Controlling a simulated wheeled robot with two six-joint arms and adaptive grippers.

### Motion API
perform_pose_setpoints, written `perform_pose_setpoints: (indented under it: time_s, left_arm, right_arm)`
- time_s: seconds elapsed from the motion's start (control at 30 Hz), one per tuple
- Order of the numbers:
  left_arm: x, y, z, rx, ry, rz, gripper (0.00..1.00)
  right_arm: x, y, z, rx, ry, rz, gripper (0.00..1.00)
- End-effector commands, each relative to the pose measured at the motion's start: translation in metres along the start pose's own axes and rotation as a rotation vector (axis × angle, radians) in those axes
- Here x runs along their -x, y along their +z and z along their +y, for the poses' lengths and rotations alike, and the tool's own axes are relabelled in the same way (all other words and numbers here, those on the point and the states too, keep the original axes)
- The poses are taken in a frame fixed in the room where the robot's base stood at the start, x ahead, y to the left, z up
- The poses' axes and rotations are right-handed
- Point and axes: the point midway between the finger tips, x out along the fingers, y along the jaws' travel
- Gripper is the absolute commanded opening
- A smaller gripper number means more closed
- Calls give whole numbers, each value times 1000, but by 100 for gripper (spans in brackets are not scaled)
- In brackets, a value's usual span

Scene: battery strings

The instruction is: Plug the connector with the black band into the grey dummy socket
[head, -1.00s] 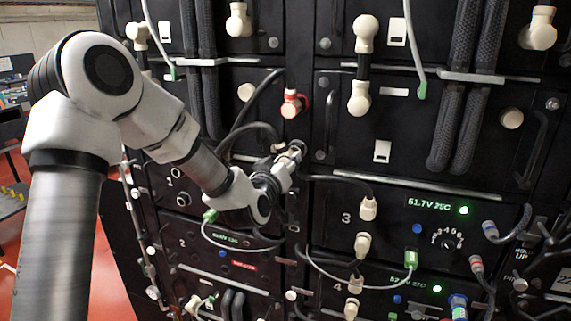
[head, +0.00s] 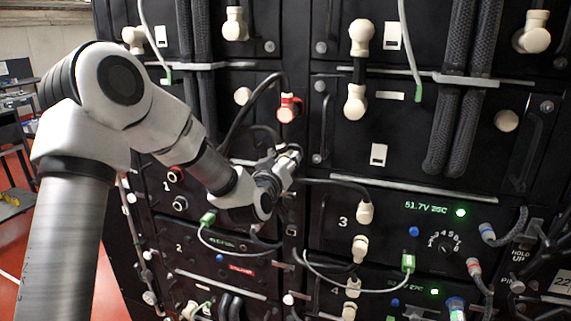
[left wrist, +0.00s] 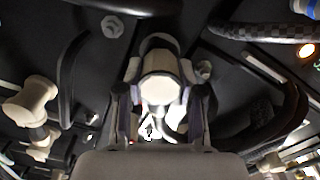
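My left gripper (head: 289,158) is at the black panel, below the connector with the red band (head: 289,107). In the left wrist view my left gripper (left wrist: 160,100) has one finger on each side of a pale connector (left wrist: 160,82), and the fingertips appear to press on it. The black band is not clearly visible there. A black cable (head: 250,130) loops nearby, close to the gripper. A round socket with a grey ring (head: 180,203) is on the left unit, below a red-ringed one (head: 176,174). I cannot tell whether it is the dummy socket. My right gripper is out of view.
Other pale connectors (head: 365,212) and thick braided cables (head: 452,120) stand out from the panel at the right. Green-tipped thin leads (head: 208,219) hang below my left wrist. Metal bars (head: 425,190) protrude across the units. Open floor (head: 15,240) lies at the far left.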

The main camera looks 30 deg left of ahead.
Motion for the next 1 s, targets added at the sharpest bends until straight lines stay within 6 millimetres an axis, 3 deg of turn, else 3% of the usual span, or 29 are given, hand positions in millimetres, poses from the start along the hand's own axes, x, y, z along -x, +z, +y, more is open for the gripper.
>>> perform_pose_setpoints:
  time_s: [0.03, 0.07, 0.1, 0.47, 0.57, 0.83, 1.0]
  left_arm:
    - [0, 0, 0, 0, 1, 1, 51]
    - [0, 0, 0, 0, 0, 1, 62]
    - [0, 0, 0, 0, 0, 1, 66]
    - [6, 0, 0, 1, 0, 0, 66]
    - [21, 0, 0, 2, 0, -1, 66]
    - [90, 0, 0, 3, 1, -1, 66]
    - [116, 0, 0, 1, 0, 0, 66]
  right_arm:
    - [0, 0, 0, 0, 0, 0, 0]
    - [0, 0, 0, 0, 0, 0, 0]
    - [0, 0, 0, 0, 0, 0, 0]
    - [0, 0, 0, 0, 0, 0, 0]
    - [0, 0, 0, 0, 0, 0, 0]
    - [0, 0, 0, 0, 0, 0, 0]
    - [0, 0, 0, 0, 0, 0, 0]
